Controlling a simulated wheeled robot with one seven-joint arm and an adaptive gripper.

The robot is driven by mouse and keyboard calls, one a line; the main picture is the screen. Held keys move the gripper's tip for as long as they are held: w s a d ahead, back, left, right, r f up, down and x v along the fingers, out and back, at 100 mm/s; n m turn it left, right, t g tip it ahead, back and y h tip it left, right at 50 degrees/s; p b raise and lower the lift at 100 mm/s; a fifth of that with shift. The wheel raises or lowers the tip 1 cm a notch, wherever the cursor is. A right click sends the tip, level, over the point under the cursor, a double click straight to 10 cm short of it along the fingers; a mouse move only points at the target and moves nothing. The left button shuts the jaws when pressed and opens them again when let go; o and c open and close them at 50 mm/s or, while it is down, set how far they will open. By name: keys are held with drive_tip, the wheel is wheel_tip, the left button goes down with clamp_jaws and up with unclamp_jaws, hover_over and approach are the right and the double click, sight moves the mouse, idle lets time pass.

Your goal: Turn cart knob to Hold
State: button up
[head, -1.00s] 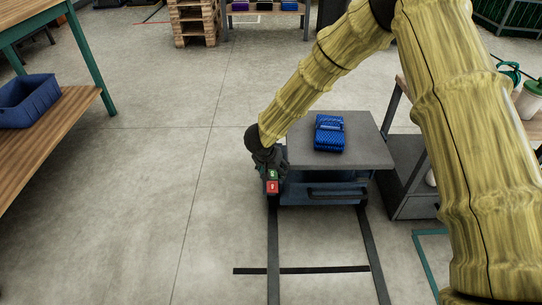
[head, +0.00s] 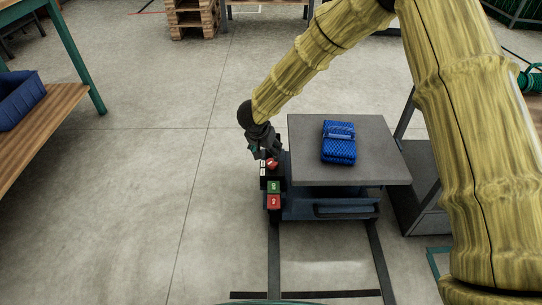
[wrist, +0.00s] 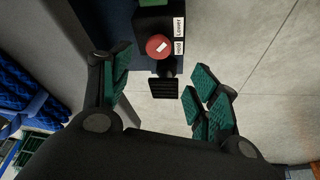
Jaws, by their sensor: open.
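The cart (head: 300,170) has a grey top and a blue body, with a dark control box on its left side. A round red knob (head: 271,163) sits on this box; it also shows in the wrist view (wrist: 157,46) with a white mark. White labels reading Lower (wrist: 179,27) and Hold (wrist: 179,47) stand right of the knob in the wrist view. I cannot tell surely which label the mark points at. My gripper (head: 262,152) is open and empty at the far end of the box. In the wrist view the knob lies ahead, between the spread green-padded fingers, apparently untouched.
A green button (head: 274,187) and a red button (head: 274,202) are on the box's near end. A folded blue net (head: 339,143) lies on the cart top. A wooden bench (head: 45,115) with a blue bin (head: 18,98) is at left. Floor left of the cart is clear.

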sight(272, 162)
drive_tip(key=b+x, duration=0.6)
drive_tip(key=x, duration=0.4)
drive_tip(key=shift+w+d+f, duration=0.15)
drive_tip(key=shift+d+f, duration=0.05)
drive_tip(key=c, duration=1)
